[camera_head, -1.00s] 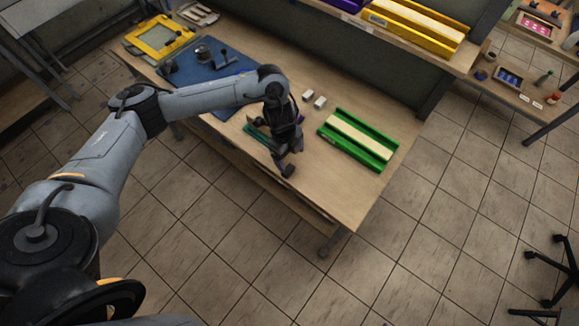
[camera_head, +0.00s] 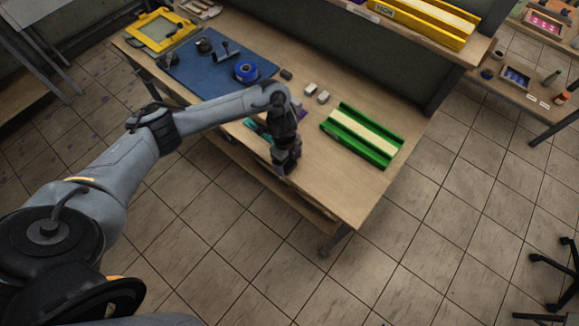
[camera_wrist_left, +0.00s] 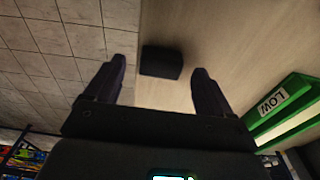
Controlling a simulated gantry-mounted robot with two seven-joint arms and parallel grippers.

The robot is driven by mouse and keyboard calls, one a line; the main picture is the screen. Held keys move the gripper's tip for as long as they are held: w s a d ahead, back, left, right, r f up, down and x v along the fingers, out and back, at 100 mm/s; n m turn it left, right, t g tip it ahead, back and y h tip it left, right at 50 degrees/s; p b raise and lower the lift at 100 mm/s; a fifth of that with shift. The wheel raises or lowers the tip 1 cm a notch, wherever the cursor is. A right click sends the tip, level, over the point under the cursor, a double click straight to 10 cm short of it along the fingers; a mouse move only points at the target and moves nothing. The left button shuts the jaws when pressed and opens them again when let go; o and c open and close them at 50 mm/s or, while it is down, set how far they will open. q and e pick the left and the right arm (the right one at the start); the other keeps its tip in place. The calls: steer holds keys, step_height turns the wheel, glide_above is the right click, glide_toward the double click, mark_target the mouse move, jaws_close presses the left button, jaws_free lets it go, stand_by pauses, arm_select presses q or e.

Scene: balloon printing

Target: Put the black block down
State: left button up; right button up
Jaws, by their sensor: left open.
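The black block (camera_wrist_left: 161,62) lies on the wooden table top near the table's edge in the left wrist view. My left gripper (camera_wrist_left: 159,68) is open, with one finger on each side of the block's near end in the picture. The block appears free of both fingers, with a gap on each side. In the head view my left gripper (camera_head: 286,163) points down near the table's front edge, and I cannot tell the block apart from the dark gripper there. My right gripper is not in view.
A green tray marked LOW (camera_wrist_left: 272,103) stands to the right; it also shows in the head view (camera_head: 375,155). Two small pale blocks (camera_head: 316,93) and a dark block (camera_head: 287,75) lie behind. A blue tape roll (camera_head: 246,72) sits on the blue mat (camera_head: 205,75). The table's front right is clear.

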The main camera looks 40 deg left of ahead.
arm_select(q)
steer(key=shift+d+f, duration=0.1)
steer(key=shift+f, duration=0.55)
steer(key=shift+c, duration=0.2)
steer(key=c, duration=1.2)
steer(key=shift+r, duration=0.1)
